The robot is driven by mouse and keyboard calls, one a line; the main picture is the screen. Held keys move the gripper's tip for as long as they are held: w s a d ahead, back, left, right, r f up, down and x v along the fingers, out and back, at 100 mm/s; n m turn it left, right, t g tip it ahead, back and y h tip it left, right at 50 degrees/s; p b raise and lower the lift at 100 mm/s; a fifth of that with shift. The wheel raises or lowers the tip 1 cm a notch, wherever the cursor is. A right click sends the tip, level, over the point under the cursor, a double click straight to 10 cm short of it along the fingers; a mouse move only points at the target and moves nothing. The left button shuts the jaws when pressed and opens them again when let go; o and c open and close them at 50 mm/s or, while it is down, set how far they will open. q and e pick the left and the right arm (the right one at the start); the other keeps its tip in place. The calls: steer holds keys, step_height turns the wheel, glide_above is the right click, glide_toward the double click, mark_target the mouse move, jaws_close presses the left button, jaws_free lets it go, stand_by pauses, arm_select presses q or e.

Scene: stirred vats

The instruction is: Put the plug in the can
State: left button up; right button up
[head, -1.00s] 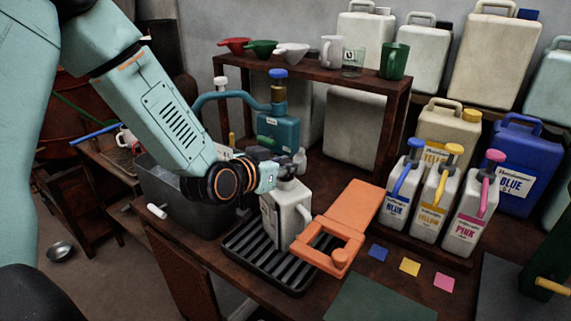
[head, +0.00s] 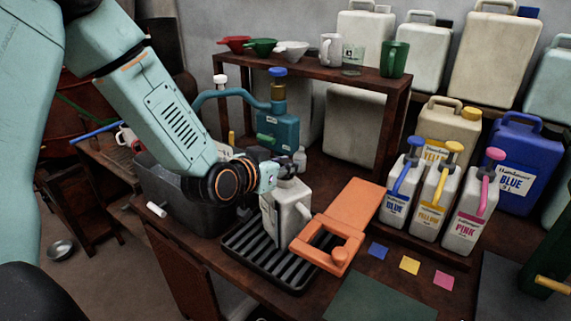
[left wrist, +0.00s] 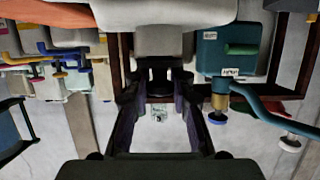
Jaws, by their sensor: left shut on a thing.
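The can (head: 292,212) is a white jug-like container with a handle, upright on a black slatted grate (head: 262,252). My left gripper (head: 282,168) is directly over the can's top, close to its neck. In the left wrist view my left gripper (left wrist: 158,84) is shut on a small dark piece, apparently the plug (left wrist: 157,76), between its fingertips. The can (left wrist: 165,14) shows pale at the top of that view, with its grey neck beside the dark piece. I cannot tell whether the plug touches the opening. My right gripper is not in view.
An orange clamp-like block (head: 345,225) stands right beside the can. A teal pump (head: 280,130) with a curved pipe is behind the gripper. A dark tub (head: 190,205) is to the left. Pump bottles (head: 432,205) and a wooden shelf (head: 310,68) stand behind.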

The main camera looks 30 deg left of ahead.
arm_select(q)
steer(key=shift+f, duration=0.2)
steer(key=o, duration=1.5)
steer(key=shift+c, duration=0.2)
steer(key=shift+r, duration=0.15)
steer(key=shift+r+p, duration=3.5)
steer(key=shift+r, duration=0.15)
steer(key=shift+s+d+f, duration=0.1)
